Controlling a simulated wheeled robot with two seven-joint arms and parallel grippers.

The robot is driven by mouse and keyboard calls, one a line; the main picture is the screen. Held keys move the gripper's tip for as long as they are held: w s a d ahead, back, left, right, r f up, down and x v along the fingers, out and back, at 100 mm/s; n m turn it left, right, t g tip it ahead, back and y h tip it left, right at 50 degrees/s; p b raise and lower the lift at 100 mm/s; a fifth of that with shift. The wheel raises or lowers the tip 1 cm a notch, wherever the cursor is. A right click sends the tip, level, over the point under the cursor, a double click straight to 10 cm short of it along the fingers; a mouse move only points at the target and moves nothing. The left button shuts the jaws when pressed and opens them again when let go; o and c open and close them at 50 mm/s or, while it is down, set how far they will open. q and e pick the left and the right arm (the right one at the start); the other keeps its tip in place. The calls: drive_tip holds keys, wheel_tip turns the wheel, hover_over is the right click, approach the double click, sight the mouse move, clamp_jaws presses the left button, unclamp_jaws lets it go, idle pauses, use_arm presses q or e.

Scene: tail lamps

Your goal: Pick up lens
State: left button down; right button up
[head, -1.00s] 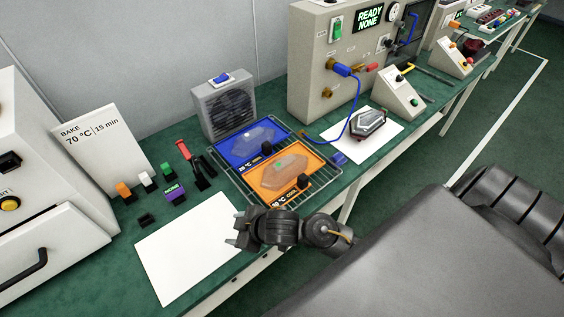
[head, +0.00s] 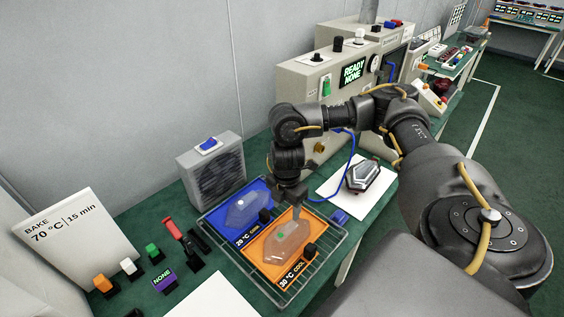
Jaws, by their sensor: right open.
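A clear lens (head: 287,243) with a small green mark lies on the orange plate (head: 251,244), labelled 30 °C COOL. A second clear lens (head: 242,210) with a pale mark lies on the blue plate (head: 216,220), labelled 20 °C. My right gripper (head: 285,207) points down over the rack, above the far right side of the plates near the lenses. It is open, with nothing seen between its fingers. Its arm comes in from the right. My left gripper is out of view.
Both plates rest on a wire rack (head: 318,272). A grey fan (head: 217,172) stands behind. A dark-framed lamp (head: 362,175) lies on white paper at the right. The BAKE sign (head: 80,245) and several coloured blocks are at the left. White paper (head: 215,298) lies in front.

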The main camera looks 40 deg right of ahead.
hover_over(286, 230)
wheel_tip(286, 230, down, 5)
drive_tip(key=shift+d+b, duration=0.1)
drive_tip(key=shift+b, duration=0.35)
drive_tip(key=shift+f+b, duration=0.3)
drive_tip(key=shift+f, duration=2.55)
drive_tip(key=shift+s+f, duration=0.1)
drive_tip(key=shift+f, duration=0.05)
drive_tip(key=c, duration=1.1)
